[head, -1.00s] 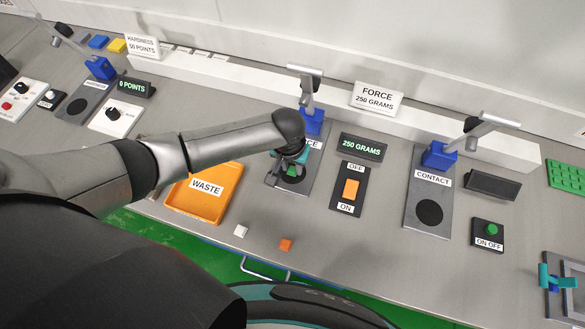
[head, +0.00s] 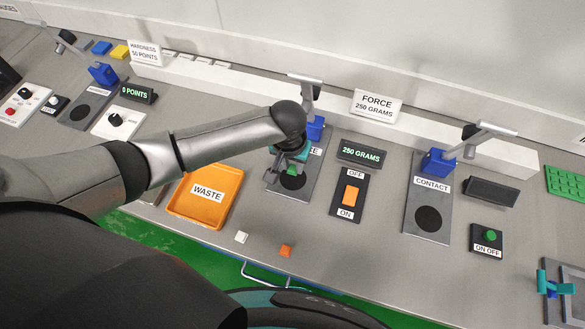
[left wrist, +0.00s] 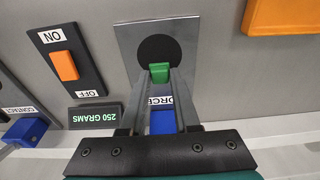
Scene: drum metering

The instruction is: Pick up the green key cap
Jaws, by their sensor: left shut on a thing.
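The green key cap (left wrist: 159,72) is between the fingertips of my left gripper (left wrist: 159,84) in the left wrist view, and the gripper is shut on it. In the head view the green cap (head: 291,170) shows just under my left gripper (head: 288,166), over the black disc (head: 292,182) of the force station. In the wrist view the cap overlaps the near edge of that disc (left wrist: 159,48) and looks slightly raised off it. My right gripper is not in view.
The force station's blue block (head: 316,127) and lever (head: 305,79) stand just behind my gripper. An orange waste tray (head: 235,207) lies to the left. A switch panel (head: 340,207) is to the right. A white cap (head: 241,237) and an orange cap (head: 286,250) lie in front.

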